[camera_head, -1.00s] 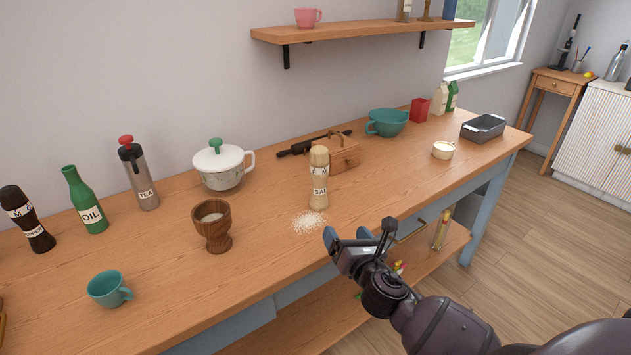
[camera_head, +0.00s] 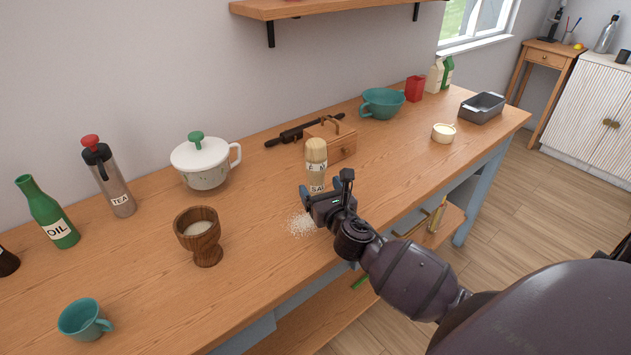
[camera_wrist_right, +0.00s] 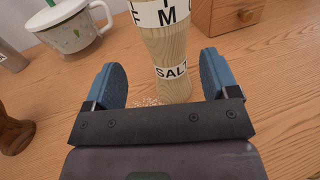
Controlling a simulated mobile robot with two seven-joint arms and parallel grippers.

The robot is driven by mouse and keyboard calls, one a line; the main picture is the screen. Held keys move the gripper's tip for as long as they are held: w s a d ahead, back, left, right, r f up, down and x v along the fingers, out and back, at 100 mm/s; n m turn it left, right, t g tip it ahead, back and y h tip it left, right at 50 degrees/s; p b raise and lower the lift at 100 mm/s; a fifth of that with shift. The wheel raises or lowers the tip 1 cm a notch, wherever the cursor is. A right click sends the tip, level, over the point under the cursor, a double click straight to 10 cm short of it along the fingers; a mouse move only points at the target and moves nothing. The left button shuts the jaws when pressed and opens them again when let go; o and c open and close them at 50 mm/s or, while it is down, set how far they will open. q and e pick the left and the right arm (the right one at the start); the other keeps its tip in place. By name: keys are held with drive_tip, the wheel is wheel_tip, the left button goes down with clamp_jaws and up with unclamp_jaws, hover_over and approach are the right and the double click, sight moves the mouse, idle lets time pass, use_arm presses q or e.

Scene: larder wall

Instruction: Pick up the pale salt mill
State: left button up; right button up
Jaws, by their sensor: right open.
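The pale salt mill (camera_head: 316,160) stands upright on the wooden counter, its label partly hidden in the head view by my right gripper (camera_head: 321,192). In the right wrist view the mill (camera_wrist_right: 168,50) shows its pale wood body and a "SALT" label, with its top out of frame. My right gripper (camera_wrist_right: 165,85) is open, with its blue fingers on either side of the mill's lower body in that picture. I see a gap between each finger and the mill. My left gripper is not in view.
Spilled white grains (camera_head: 301,224) lie by the mill. A wooden mortar (camera_head: 199,237) and a lidded white pot (camera_head: 205,165) stand to the left. A wooden box (camera_head: 331,141) and a dark rolling pin (camera_head: 296,132) are behind. The counter's front edge runs below my right arm.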

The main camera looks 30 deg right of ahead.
sight(319, 179)
drive_tip(key=shift+d+r+x, duration=0.1)
drive_tip(key=shift+d+x, duration=0.1)
drive_tip(key=shift+x, duration=1.15)
drive_tip(key=shift+d+r+x, duration=0.15)
drive_tip(key=shift+d+x, duration=0.05)
drive_tip(key=shift+x, duration=1.15)
drive_tip(key=shift+s, duration=0.1)
drive_tip(key=c, duration=1.2)
